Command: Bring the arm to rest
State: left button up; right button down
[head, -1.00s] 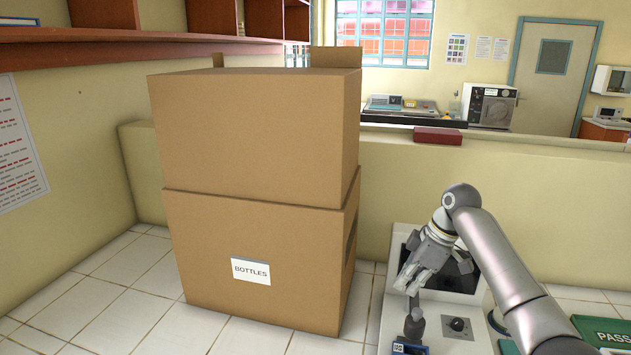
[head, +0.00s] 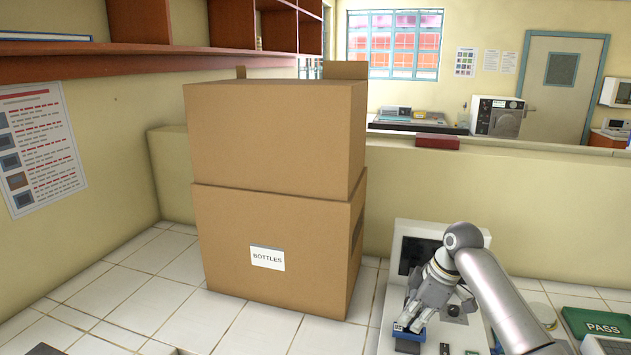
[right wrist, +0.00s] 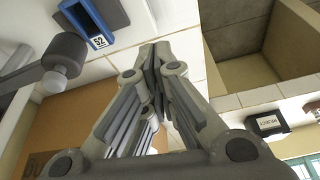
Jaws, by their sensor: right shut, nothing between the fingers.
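My right gripper (head: 416,317) hangs at the end of my right arm, in front of a white instrument (head: 392,236) with a dark screen, at the lower right of the head view. In the right wrist view its fingers (right wrist: 156,52) are closed together with nothing between them. A small blue-framed block (head: 408,338) shows just below the fingertips in the head view. In the right wrist view a blue-framed part marked 52 (right wrist: 88,22) lies up and left of the fingers, apart from them. My left gripper is not in view.
Two stacked cardboard boxes (head: 280,215), the lower labelled BOTTLES, stand on the tiled counter left of my arm. A green PASS tray (head: 590,326) lies at the far right. A low wall (head: 510,185) runs behind. Tiles (head: 130,290) left of the boxes are bare.

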jog(key=s+a+f+m, duration=0.2)
jog(key=s+a+f, duration=0.1)
jog(key=s+f, duration=0.55)
jog(key=s+a+f+m, duration=0.2)
jog(key=s+a+f, duration=0.1)
jog(key=s+f, duration=0.55)
jog(key=s+d+r+m+t+h, duration=0.1)
jog(key=s+d+m+h, duration=0.2)
jog(key=s, duration=0.8)
jog(key=s+d+r+m+t, duration=0.15)
jog(key=s+m, duration=0.25)
jog(key=s, duration=0.7)
notch_tip(320, 180, down, 30)
jog(key=s+g+b, duration=0.2)
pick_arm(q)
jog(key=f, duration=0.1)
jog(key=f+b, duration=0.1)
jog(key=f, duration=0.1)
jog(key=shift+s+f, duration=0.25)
pick_arm(e)
jog(key=s+d+f, duration=0.2)
jog(key=s+f, duration=0.6)
jog(key=s+d+f, duration=0.1)
jog(key=s+f, duration=0.7)
jog(key=shift+d+f+g, duration=0.3)
jog(key=shift+d+g, duration=0.05)
